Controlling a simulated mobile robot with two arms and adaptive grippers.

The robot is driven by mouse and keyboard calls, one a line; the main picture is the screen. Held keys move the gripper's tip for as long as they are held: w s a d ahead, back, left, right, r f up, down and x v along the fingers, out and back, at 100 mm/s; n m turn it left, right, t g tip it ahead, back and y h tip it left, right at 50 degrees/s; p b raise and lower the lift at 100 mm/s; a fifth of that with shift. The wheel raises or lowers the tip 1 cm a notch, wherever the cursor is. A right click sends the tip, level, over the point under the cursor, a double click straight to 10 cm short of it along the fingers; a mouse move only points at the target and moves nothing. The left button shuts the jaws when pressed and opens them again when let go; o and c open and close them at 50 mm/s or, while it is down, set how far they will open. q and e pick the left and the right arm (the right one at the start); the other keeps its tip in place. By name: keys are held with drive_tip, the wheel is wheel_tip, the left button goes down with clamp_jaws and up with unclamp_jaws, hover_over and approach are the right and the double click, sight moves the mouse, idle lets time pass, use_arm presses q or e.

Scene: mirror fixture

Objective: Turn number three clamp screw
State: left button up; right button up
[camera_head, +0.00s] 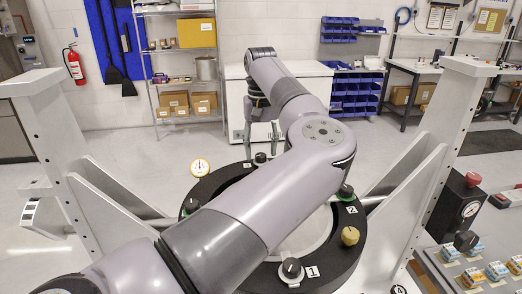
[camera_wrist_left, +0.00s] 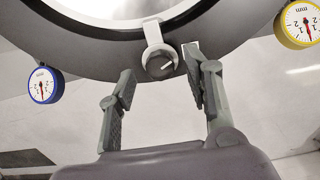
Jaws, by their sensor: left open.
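The number three clamp screw (camera_head: 260,157) is a dark knob at the far side of the black ring (camera_head: 345,255), beside a small white number tag (camera_head: 247,165). My left gripper (camera_head: 261,142) reaches down at this knob. In the left wrist view its two fingers (camera_wrist_left: 168,74) are spread, one on each side of the knob, with visible gaps. The right finger partly covers the white tag. My right gripper is out of view.
Other knobs on the ring include one by tag 1 (camera_head: 291,268) and one by tag 2 (camera_head: 345,193). A yellow dial gauge (camera_head: 200,167) and a blue dial gauge (camera_wrist_left: 41,86) stand near the ring. White uprights (camera_head: 440,150) flank it. My left arm hides much of the ring.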

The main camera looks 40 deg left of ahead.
sight(261, 154)
use_arm(q)
wheel_tip(261, 154, up, 6)
drive_tip(key=shift+r, duration=0.25)
drive_tip(key=shift+f, duration=0.15)
idle(0.5)
